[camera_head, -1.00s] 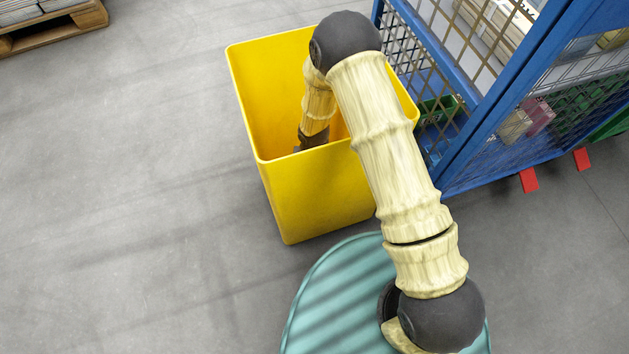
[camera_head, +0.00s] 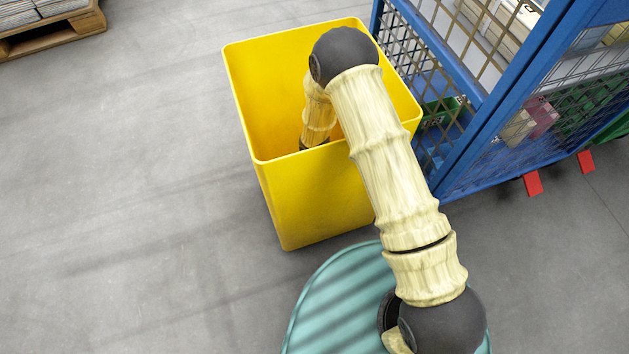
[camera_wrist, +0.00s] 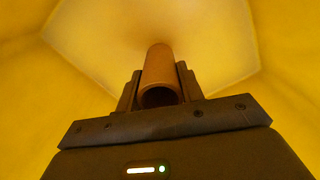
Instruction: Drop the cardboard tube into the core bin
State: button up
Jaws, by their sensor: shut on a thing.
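The core bin (camera_head: 310,195) is a yellow open-topped box on the floor, left of the blue cage. My arm reaches down into it over its rim, and the bin's front wall hides my gripper in the head view. In the wrist view my gripper (camera_wrist: 160,85) is shut on the brown cardboard tube (camera_wrist: 158,66). The tube's hollow near end faces the camera, and its far end points toward the bin's floor (camera_wrist: 220,45). Yellow bin walls surround the gripper. I cannot tell whether the tube touches the bottom.
A blue mesh cage (camera_head: 465,140) with red feet stands close at the bin's right. A wooden pallet (camera_head: 55,30) with stacked papers is at the far upper left. The grey floor (camera_head: 120,200) left of the bin is clear.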

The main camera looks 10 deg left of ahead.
jog(key=shift+f, duration=0.55)
jog(key=o, duration=0.9)
jog(key=shift+o, duration=0.2)
jog(key=shift+r, duration=0.1)
notch_tip(320, 180, up, 13)
jog(key=p, duration=0.8)
